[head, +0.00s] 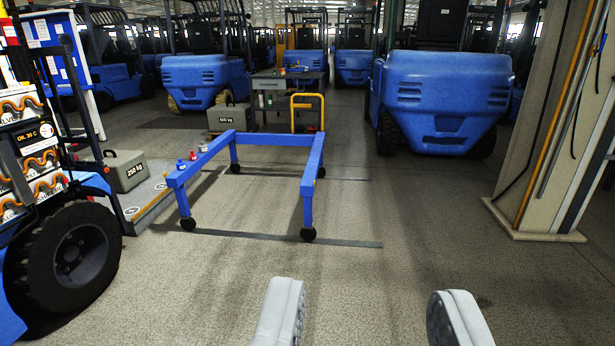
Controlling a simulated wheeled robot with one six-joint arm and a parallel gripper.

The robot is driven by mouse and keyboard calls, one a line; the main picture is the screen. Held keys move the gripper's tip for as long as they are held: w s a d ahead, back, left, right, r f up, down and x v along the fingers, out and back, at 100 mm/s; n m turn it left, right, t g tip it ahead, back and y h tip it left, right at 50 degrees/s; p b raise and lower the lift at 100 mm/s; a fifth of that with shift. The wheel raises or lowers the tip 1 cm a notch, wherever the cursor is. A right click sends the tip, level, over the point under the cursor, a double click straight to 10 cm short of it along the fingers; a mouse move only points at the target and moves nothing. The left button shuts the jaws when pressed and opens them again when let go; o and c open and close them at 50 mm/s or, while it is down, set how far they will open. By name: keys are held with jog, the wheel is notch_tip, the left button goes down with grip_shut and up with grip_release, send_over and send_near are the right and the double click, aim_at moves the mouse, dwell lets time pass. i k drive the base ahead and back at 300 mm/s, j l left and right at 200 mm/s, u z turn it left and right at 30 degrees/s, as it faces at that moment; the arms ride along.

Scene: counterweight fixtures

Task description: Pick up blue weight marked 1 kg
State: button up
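A blue wheeled frame (272,140) stands mid-floor. A forklift with a black tire (72,256) is at the left, by a 250 kg block (124,172). A 500 kg block (228,118) and a workbench (272,98) are behind. A pillar (535,130) is right. The near floor is clear.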

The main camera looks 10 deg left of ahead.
aim_at(182, 165)
jog(key=i+l, duration=0.1)
jog(key=i, duration=1.55)
jog(key=i+u, duration=0.75)
jog(key=i, duration=0.2)
jog(key=i+l+u, duration=0.25)
jog(key=i+u, duration=0.15)
jog(key=i+l+u, duration=0.35)
jog(key=i, duration=0.15)
